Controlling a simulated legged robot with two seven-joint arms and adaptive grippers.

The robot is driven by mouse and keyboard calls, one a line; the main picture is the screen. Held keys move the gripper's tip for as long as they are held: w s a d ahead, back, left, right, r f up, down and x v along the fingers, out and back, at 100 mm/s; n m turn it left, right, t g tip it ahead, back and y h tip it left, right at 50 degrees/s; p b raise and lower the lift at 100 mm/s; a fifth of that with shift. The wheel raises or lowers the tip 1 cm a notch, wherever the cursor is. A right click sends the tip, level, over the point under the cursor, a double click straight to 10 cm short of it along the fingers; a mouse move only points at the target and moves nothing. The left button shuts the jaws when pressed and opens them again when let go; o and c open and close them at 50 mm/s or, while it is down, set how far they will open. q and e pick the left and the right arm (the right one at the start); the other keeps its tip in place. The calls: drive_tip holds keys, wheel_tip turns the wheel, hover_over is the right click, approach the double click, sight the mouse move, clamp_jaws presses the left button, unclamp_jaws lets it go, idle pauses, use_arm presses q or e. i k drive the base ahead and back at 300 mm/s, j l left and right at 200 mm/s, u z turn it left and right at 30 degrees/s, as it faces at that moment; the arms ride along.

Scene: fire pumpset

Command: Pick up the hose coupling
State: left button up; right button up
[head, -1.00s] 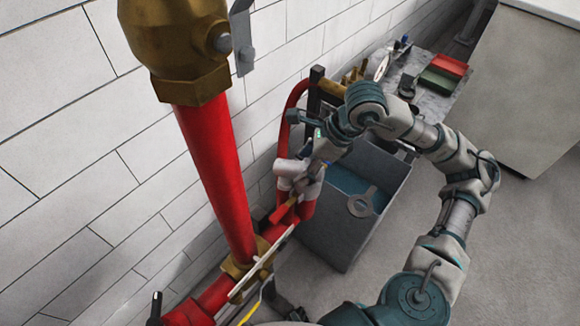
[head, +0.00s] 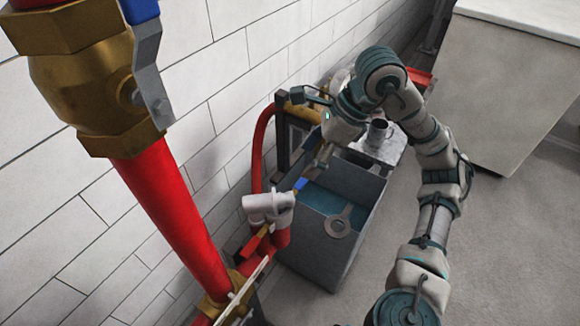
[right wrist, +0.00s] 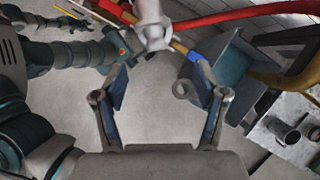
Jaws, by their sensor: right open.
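A grey metal cylinder (head: 378,131) that looks like the hose coupling stands upright on the bench (head: 349,156). In the right wrist view the coupling (right wrist: 288,135) is at the right, outside the jaws. My right gripper (head: 308,172) hangs by the grey bin, left of the coupling. In the right wrist view my right gripper (right wrist: 162,78) is open, with bare floor between its fingers.
A red pipe (head: 175,215) and brass valve (head: 90,85) stand at left. A white fitting (head: 267,208) is close to my gripper. Floor at right is clear.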

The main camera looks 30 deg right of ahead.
sight(255, 205)
drive_tip(key=k, duration=1.5)
